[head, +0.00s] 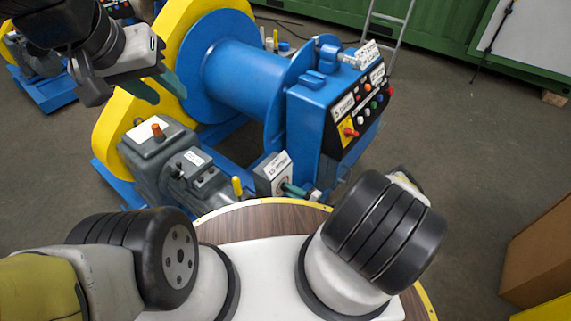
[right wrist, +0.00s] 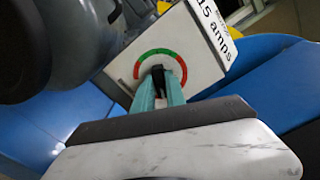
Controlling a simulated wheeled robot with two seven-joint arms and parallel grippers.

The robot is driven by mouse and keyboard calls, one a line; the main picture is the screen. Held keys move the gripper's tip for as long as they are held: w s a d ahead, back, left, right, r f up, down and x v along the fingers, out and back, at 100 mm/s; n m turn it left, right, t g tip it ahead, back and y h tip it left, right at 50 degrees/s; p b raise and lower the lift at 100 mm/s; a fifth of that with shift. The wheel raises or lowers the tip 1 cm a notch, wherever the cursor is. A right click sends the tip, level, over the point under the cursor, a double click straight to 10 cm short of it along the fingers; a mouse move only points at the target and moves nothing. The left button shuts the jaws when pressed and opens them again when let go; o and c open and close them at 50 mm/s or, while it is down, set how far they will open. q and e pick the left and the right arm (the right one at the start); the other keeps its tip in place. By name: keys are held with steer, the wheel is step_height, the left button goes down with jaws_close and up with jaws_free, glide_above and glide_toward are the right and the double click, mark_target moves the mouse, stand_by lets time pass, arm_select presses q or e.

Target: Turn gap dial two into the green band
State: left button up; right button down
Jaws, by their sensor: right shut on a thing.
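A dial with a black knob (right wrist: 158,76) sits on a pale box face (right wrist: 190,40); a green and red arc (right wrist: 160,53) curves over the knob. In the head view the box (head: 270,180) stands low at the front of the blue machine. My right gripper (right wrist: 158,92) is shut on the knob, its teal fingers either side of it; in the head view it shows only partly, at the box. The knob's exact pointing on the arc is hard to tell. My left gripper (head: 158,88) is open and empty, above the grey motor at the upper left.
The blue winch drum (head: 245,75) and yellow chain guard (head: 112,125) stand behind. A grey motor (head: 165,160) is left of the dial box. A control panel (head: 360,105) with buttons is to the right. A cardboard box (head: 540,245) stands at the far right.

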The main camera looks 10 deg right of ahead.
steer(key=n, duration=0.3)
steer(key=shift+s+a+f+n, duration=0.1)
steer(key=shift+n, duration=0.3)
steer(key=n, duration=0.4)
steer(key=shift+n, duration=0.3)
steer(key=shift+d+f+n, duration=0.1)
steer(key=shift+d+n, duration=0.05)
steer(key=shift+n, duration=6.4)
steer(key=shift+d+f+n, duration=0.1)
steer(key=shift+d+n, duration=0.05)
steer(key=shift+n, duration=6.4)
